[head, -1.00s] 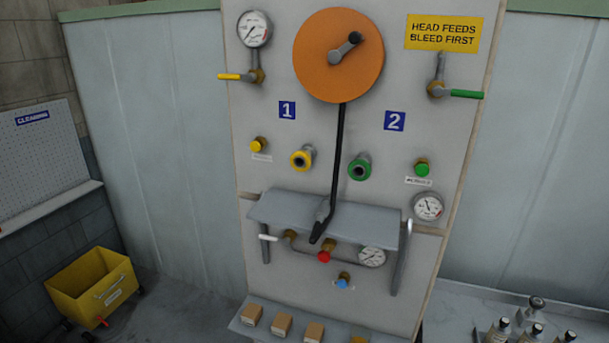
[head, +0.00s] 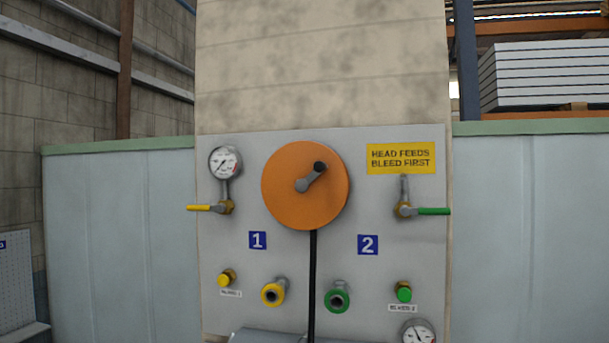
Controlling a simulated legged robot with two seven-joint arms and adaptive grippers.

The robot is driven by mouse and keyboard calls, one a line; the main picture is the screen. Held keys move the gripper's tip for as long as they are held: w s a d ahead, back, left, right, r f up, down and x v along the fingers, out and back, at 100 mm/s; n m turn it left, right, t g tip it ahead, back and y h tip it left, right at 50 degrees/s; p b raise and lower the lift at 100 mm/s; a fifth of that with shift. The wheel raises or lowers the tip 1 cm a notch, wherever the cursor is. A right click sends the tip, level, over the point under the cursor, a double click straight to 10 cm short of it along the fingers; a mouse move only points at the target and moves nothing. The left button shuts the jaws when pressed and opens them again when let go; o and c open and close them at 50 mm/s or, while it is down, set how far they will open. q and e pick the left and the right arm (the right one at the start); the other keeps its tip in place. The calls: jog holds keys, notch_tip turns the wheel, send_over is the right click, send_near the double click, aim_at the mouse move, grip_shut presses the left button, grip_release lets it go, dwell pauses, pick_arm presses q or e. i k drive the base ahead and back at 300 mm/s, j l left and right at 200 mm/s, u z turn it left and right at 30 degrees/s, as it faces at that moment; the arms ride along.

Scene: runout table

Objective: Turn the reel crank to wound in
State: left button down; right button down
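The orange reel (head: 285,205) is mounted on the upper middle of the grey panel (head: 230,245). Its grey crank (head: 309,177) runs from the reel's centre up and to the right, ending in a dark knob (head: 320,167). A black hose (head: 312,280) hangs straight down from the reel and leaves the bottom of the view. Neither of my grippers shows in the head view.
Yellow (head: 203,208) and green (head: 433,211) valve levers stick out on either side of the reel. A gauge (head: 225,162) sits upper left. Yellow (head: 273,293) and green (head: 338,299) couplings flank the hose.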

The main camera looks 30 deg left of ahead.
aim_at(302, 185)
jog(key=i+j, duration=0.1)
jog(key=j, duration=0.5)
jog(key=i+j, duration=0.1)
jog(key=j, duration=0.5)
jog(key=i+j, duration=0.1)
jog(key=j, duration=0.5)
